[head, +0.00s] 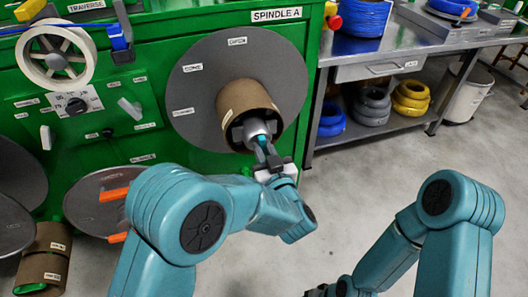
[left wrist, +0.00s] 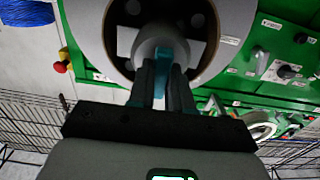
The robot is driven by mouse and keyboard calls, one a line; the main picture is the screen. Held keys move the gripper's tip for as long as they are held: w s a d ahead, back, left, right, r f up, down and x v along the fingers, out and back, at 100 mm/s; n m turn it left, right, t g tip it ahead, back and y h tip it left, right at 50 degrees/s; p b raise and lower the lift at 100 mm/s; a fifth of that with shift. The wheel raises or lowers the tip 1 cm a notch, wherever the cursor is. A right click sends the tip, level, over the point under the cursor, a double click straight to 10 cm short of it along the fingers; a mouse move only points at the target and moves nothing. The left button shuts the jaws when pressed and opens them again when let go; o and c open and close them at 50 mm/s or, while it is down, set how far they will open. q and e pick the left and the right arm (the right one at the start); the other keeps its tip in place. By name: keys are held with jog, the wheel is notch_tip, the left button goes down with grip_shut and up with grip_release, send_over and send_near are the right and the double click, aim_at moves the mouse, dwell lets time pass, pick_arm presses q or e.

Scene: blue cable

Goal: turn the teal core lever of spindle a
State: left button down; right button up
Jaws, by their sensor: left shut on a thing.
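Spindle A is a grey disc (head: 192,84) on the green machine, under the SPINDLE A label, with a brown cardboard core (head: 243,100) at its centre. The teal core lever (left wrist: 164,60) sits on the grey hub (left wrist: 150,40) inside the core. My left gripper (head: 265,150) reaches the hub from below right. In the left wrist view its fingers (left wrist: 163,82) are shut on the lever, one on each side. In the head view the fingers hide most of the lever.
The green panel holds a white reel (head: 53,57), a dial (head: 76,104) and several small levers. A metal bench (head: 385,45) stands to the right, with blue and yellow cable coils (head: 410,97) on its lower shelf. The grey floor (head: 370,170) between is open.

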pick_arm(q)
jog(key=shift+r, duration=0.1)
dwell(0.3)
jog(key=c, duration=1)
grip_release()
jog(key=shift+c, duration=0.2)
